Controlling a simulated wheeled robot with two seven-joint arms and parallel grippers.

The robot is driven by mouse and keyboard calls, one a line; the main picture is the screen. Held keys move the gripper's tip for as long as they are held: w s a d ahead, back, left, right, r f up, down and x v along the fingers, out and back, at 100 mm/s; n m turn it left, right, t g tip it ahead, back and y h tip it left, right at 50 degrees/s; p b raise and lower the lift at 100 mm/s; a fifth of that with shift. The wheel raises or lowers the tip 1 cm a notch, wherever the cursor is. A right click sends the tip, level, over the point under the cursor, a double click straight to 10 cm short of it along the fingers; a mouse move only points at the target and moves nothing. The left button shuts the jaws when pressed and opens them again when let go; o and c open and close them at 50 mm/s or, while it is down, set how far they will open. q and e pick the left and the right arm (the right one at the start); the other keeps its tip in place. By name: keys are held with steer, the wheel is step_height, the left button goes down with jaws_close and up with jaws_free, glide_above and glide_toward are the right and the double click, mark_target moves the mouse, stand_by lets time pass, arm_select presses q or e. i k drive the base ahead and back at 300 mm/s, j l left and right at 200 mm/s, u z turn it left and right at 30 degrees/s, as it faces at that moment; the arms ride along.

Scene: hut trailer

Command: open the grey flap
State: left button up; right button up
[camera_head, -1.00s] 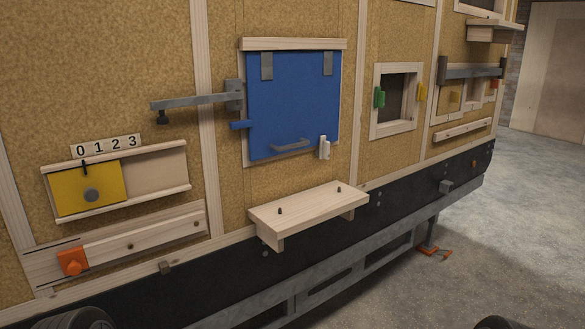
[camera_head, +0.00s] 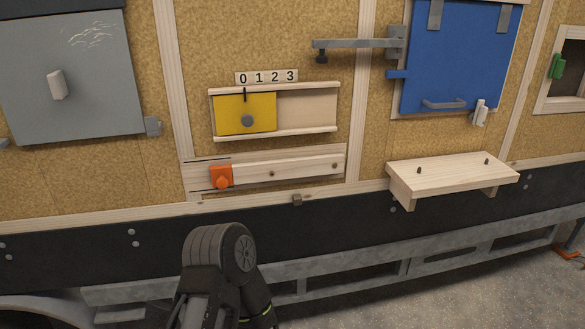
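The grey flap (camera_head: 95,105) is at the upper left, on the cork-coloured wall. It looks shut, lying against the wall. The flap's left side is partly cut off. A dark link of my arm shows at the bottom, below the wall panels. Neither gripper shows.
A yellow sliding panel (camera_head: 232,115) and an orange knob (camera_head: 221,177) on a wooden rail are right of the flap. Farther right are a blue flap (camera_head: 455,65), a grey bar (camera_head: 355,43) and a protruding wooden shelf (camera_head: 450,174). Concrete floor shows at lower right.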

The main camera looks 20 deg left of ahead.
mark_target(66, 77)
steer(key=u, duration=2)
